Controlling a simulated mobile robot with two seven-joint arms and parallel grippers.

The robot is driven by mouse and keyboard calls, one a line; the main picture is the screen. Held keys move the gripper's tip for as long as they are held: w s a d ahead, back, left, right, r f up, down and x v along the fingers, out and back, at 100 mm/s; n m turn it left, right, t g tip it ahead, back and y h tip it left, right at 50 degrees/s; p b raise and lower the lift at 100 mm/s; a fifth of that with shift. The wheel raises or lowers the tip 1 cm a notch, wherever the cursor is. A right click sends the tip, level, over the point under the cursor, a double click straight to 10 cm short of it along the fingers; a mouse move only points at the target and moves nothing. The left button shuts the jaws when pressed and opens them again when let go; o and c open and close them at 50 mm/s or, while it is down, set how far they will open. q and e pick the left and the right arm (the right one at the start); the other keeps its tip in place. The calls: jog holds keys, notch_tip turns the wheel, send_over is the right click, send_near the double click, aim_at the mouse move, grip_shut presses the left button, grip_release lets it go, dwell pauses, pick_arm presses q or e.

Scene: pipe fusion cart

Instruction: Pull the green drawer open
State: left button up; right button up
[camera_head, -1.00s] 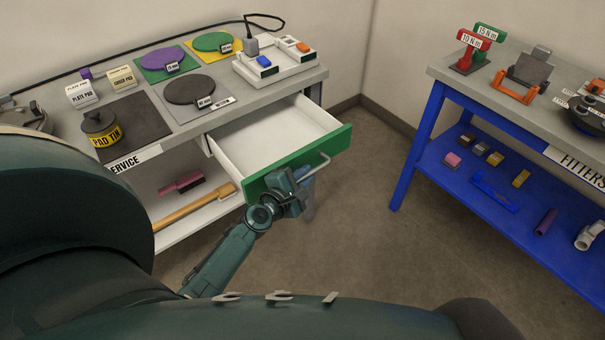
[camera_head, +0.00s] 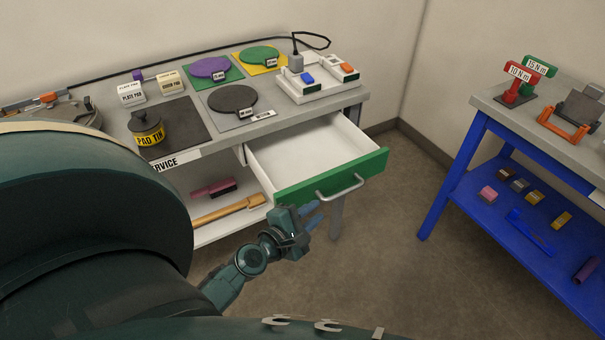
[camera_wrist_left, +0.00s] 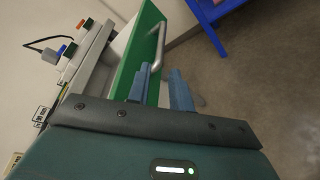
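The green drawer (camera_head: 372,166) stands pulled out of the grey-topped bench, its white, empty inside showing. Its silver bar handle (camera_head: 342,192) is on the green front. In the left wrist view the green front (camera_wrist_left: 133,55) and the handle (camera_wrist_left: 157,44) lie just beyond my fingertips. My left gripper (camera_head: 310,213) is in front of the drawer, a little below and left of the handle. Its two blue fingers stand apart in the left wrist view (camera_wrist_left: 160,82), with nothing visible held between them. My right gripper is not in view.
The bench top (camera_head: 205,135) holds round pads, a pad tin (camera_head: 147,128) and a white tray (camera_head: 318,92). A lower shelf (camera_head: 215,229) carries a brush and a wooden-handled tool. A blue-legged table (camera_head: 455,175) stands at the right. Floor between them is clear.

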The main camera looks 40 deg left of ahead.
pick_arm(q)
jog(key=v, duration=0.3)
jog(key=shift+s, duration=0.3)
dwell(0.3)
jog(key=s+d+f+m+g+h, duration=0.1)
jog(key=d+m, duration=0.3)
jog(key=m, duration=0.5)
jog(key=s+d+f+m+g+p, duration=0.1)
jog(key=s+d+m, duration=0.3)
jog(key=m, duration=0.5)
jog(key=s+d+f+m+g+h+p, duration=0.1)
jog(key=s+d+m+g, duration=0.1)
jog(key=d+m, duration=0.3)
jog(key=s+m, duration=0.1)
jog(key=m, duration=0.2)
jog(key=shift+d+f+m+g+h, duration=0.25)
jog(key=shift+d+m+g+h, duration=0.05)
jog(key=shift+d+m+g, duration=0.1)
jog(key=shift+a, duration=0.15)
